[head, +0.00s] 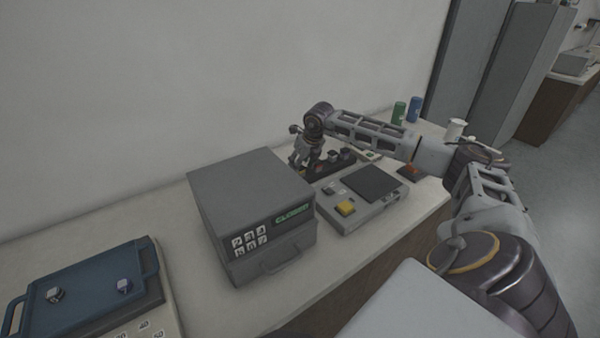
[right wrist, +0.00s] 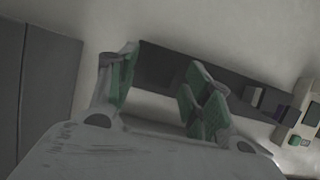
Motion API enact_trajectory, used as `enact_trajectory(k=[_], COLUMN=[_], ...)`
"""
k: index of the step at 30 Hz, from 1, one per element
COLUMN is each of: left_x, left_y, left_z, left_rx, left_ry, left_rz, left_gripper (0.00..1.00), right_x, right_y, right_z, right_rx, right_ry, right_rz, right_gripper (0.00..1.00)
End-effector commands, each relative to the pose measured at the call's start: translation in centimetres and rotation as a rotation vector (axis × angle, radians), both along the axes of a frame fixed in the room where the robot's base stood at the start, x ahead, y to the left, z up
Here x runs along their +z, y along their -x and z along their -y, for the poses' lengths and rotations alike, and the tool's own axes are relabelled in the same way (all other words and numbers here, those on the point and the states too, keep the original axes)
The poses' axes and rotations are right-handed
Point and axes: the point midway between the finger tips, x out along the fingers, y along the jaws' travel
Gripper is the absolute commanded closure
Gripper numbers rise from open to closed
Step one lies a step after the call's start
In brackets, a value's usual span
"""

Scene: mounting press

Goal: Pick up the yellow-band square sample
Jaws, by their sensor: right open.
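My right gripper (head: 301,157) is over the dark rack (head: 340,166) behind the grey box, pointing down. In the right wrist view, its two green-padded fingers (right wrist: 163,78) are apart with nothing held between them. The dark rack (right wrist: 165,65) runs behind the fingers. Small blocks stand on the rack (head: 347,154), to the right of the gripper; one also shows in the right wrist view (right wrist: 256,97). I cannot make out a yellow band on any of them, so I cannot tell which is the yellow-band square sample. My left gripper is not in view.
A grey box with a keypad and green display (head: 250,205) stands left of the rack. A grey device with a yellow button (head: 345,208) stands in front of the rack. A blue tray (head: 90,308) holds two small pieces. Green (head: 399,112) and blue (head: 414,109) cylinders stand at the back.

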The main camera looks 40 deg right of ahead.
Motion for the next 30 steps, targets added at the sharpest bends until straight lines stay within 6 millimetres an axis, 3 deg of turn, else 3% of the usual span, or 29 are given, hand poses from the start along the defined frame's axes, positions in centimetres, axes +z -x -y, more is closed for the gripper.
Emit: enact_trajectory(k=[9, 23, 30], left_x=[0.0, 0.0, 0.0], left_y=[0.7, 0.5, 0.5], left_z=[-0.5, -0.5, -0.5], left_rx=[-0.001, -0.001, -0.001], left_ry=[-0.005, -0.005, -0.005], left_rz=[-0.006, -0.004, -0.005], left_gripper=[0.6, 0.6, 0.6], right_x=[-2.6, -2.7, -2.7], right_y=[-1.0, -1.0, -1.0], right_z=[0.1, 0.2, 0.2], right_rx=[0.0, 0.0, 0.0], right_ry=[0.0, 0.001, 0.001], right_rz=[0.0, 0.0, 0.0], right_gripper=[0.5, 0.5, 0.78])
